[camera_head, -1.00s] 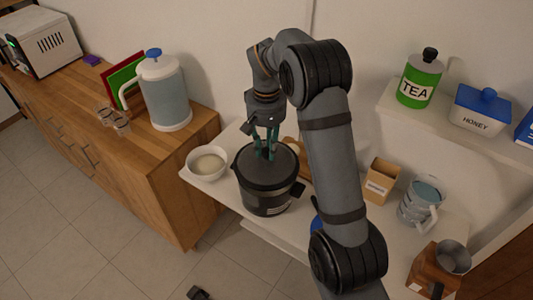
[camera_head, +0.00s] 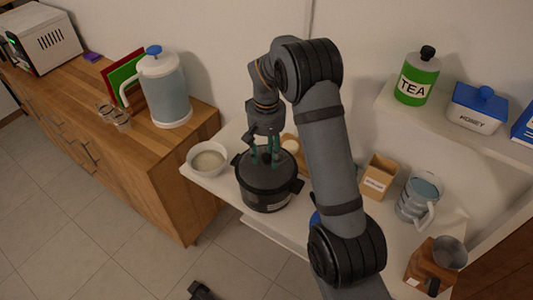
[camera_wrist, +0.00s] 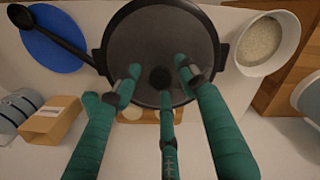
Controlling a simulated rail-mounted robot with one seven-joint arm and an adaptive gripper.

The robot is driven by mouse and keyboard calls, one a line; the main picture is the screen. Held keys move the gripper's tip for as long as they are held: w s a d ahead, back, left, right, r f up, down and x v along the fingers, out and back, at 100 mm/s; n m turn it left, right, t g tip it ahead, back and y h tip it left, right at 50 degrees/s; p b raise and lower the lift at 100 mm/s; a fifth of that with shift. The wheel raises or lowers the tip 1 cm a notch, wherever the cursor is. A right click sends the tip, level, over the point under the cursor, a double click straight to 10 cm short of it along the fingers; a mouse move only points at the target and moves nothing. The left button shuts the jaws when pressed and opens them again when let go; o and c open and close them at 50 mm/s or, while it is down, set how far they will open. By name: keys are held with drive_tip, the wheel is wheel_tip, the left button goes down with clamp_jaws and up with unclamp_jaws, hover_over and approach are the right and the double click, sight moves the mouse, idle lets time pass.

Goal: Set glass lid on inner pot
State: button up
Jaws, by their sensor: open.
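The inner pot (camera_head: 266,201) is dark and round with side handles, and stands on the white table. A dark, flat, round lid (camera_head: 262,178) lies over its mouth and looks level. In the wrist view the lid (camera_wrist: 160,40) fills the pot's rim (camera_wrist: 107,38), with a black knob (camera_wrist: 160,78) at its middle. My gripper (camera_head: 265,161) is directly above the lid, pointing down. Its green fingers (camera_wrist: 160,85) are spread around the knob and look apart from it. Whether the fingertips touch the lid is hard to tell.
A white bowl of pale grains (camera_head: 207,159) stands close left of the pot. A small cardboard box (camera_head: 379,177) and a measuring jug (camera_head: 419,199) stand to the right. A blue disc with a black ladle (camera_wrist: 50,40) lies beside the pot.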

sight(268, 157)
drive_tip(key=shift+w+r, duration=0.1)
drive_tip(key=shift+r, duration=0.35)
wheel_tip(268, 157, up, 11)
idle(0.4)
wheel_tip(268, 157, down, 12)
drive_tip(key=shift+r, duration=0.25)
drive_tip(key=shift+w+r, duration=0.1)
drive_tip(key=shift+r, duration=0.1)
drive_tip(key=r+b, duration=0.1)
drive_tip(key=r, duration=0.2)
drive_tip(key=shift+s+r, duration=0.15)
drive_tip(key=shift+s, duration=0.05)
drive_tip(key=shift+s+d+r, duration=0.15)
drive_tip(key=shift+s+d, duration=0.05)
